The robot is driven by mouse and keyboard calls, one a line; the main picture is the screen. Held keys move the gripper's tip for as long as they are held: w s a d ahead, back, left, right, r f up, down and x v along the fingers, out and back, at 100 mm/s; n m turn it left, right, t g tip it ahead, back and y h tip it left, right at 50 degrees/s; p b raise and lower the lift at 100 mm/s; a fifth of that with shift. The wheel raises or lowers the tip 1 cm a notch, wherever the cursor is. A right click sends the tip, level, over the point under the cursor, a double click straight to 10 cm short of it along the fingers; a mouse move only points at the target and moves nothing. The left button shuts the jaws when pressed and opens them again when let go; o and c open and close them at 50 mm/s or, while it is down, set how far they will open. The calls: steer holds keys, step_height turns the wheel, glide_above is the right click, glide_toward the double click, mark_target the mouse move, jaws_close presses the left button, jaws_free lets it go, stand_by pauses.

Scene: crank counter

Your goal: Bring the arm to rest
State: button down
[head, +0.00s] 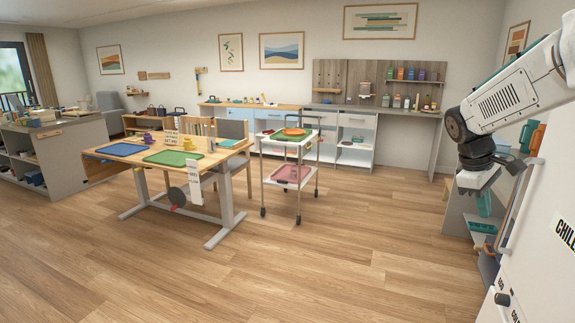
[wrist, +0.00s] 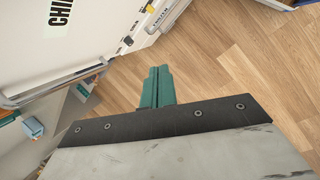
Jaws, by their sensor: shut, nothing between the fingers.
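My arm (head: 510,90) reaches in from the right edge of the head view, bent down at a dark joint. My gripper (head: 484,202) hangs below it with green fingers pointing down. In the wrist view the green fingers of my gripper (wrist: 157,86) lie side by side, shut, with nothing held. The fingers are over open floor in that view, beside a white panel with black lettering (wrist: 75,40).
A white cabinet front (head: 540,240) stands close at the right, below my arm. A crank table (head: 215,163) with blue and green trays stands left of centre. A white trolley (head: 290,181) stands beside it. Wooden floor (head: 350,260) in front is clear.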

steer(key=s+a+m+y, duration=0.1)
steer(key=s+a+m, duration=0.1)
steer(key=s+a, duration=0.4)
steer(key=s+a+m+t+y, duration=0.1)
steer(key=s+a+m, duration=0.1)
steer(key=s+a, duration=0.5)
steer(key=s+a+m+t+y, duration=0.1)
steer(key=s+a, duration=0.5)
steer(key=s, duration=1)
steer(key=shift+s+a+f+m+y, duration=0.15)
steer(key=shift+a+f+m+y, duration=0.1)
steer(key=shift+a+m+y, duration=0.25)
steer(key=shift+d, duration=0.1)
